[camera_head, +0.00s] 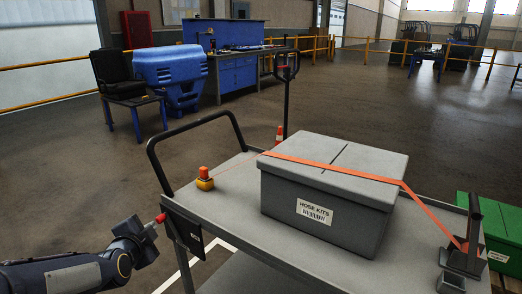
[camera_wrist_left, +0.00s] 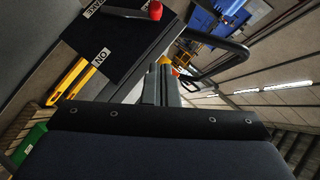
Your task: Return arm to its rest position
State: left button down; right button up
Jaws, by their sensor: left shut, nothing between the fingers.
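My left arm comes in at the lower left of the head view. Its gripper (camera_head: 150,226) is shut and empty, close to the cart's left end. A red knob (camera_head: 160,217) shows right by the fingertips; I cannot tell from the head view whether they touch. In the left wrist view the shut fingers (camera_wrist_left: 160,84) point up the picture, and the red knob (camera_wrist_left: 155,10) sits apart from them on a black panel (camera_wrist_left: 115,40) with an "ON" label. My right gripper is not in view.
The grey cart (camera_head: 235,205) carries a grey box (camera_head: 330,190) labelled "HOSE KITS" under an orange strap (camera_head: 325,166). The strap runs from a yellow-and-red fixture (camera_head: 204,180) to a ratchet-like lever (camera_head: 470,245). A green crate (camera_head: 500,225) stands at right. Floor left of the cart is open.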

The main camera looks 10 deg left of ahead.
pick_arm(q)
jog(key=s+d+f+n+g+h, duration=0.1)
jog(key=s+d+n+g+h, duration=0.4)
jog(key=s+d, duration=0.6)
jog(key=s+d+f+n+g+h, duration=0.1)
jog(key=s+d+n+g+h, duration=0.15)
jog(key=s+d+n, duration=0.85)
jog(key=s+a+r+m+p, duration=0.2)
jog(key=a+r+m+p, duration=0.1)
jog(key=r+p, duration=1.2)
jog(key=shift+m+p, duration=0.3)
jog(key=shift+m, duration=0.5)
jog(key=shift+y, duration=0.25)
jog(key=shift+a, duration=0.1)
